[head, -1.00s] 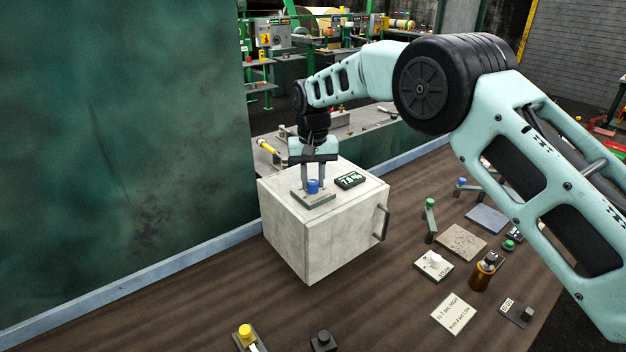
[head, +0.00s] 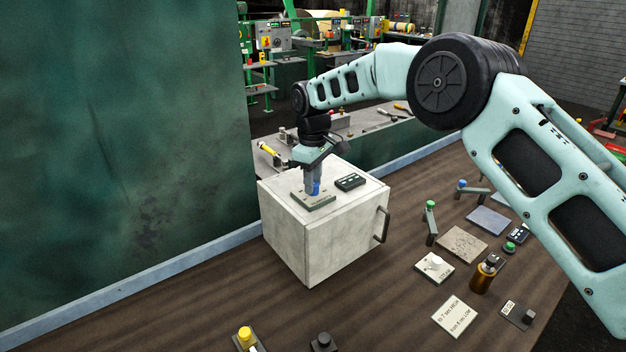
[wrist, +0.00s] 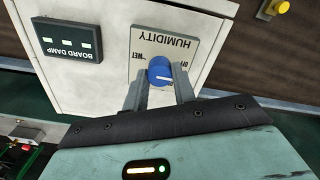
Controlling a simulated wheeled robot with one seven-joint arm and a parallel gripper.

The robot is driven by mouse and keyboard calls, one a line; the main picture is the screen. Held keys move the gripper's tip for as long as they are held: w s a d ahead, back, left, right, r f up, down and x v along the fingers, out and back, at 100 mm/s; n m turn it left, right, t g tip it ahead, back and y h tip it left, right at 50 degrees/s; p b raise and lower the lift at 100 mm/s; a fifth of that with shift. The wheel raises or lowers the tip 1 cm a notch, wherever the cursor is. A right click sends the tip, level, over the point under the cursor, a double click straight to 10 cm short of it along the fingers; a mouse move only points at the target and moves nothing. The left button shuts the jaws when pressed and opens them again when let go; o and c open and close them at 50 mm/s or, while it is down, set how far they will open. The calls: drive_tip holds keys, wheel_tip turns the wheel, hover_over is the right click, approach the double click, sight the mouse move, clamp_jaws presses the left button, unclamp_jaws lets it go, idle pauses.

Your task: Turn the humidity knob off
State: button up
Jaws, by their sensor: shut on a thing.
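In the wrist view the pointer lies nearly level, towards the right. The plate (head: 326,201) is on top of a white box (head: 320,235), and the knob (head: 316,187) shows between the fingers in the head view. My gripper (wrist: 161,77) points down, with one finger on each side of the knob, shut on it. A dark display (wrist: 68,41) lettered BOARD DAMP shows pale dashes beside the plate.
The box has a dark handle (head: 382,224) on its right side. Right of it on the brown bench lie a white switch plate (head: 434,268), a lettered card (head: 455,317) and an amber bottle (head: 483,277). A green wall (head: 120,150) stands to the left.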

drive_tip(key=shift+w+r+n, duration=0.1)
drive_tip(key=shift+n, duration=1.5)
drive_tip(key=o, duration=1)
wheel_tip(320, 180, up, 17)
drive_tip(key=shift+r+b, duration=0.15)
drive_tip(key=shift+b, duration=0.65)
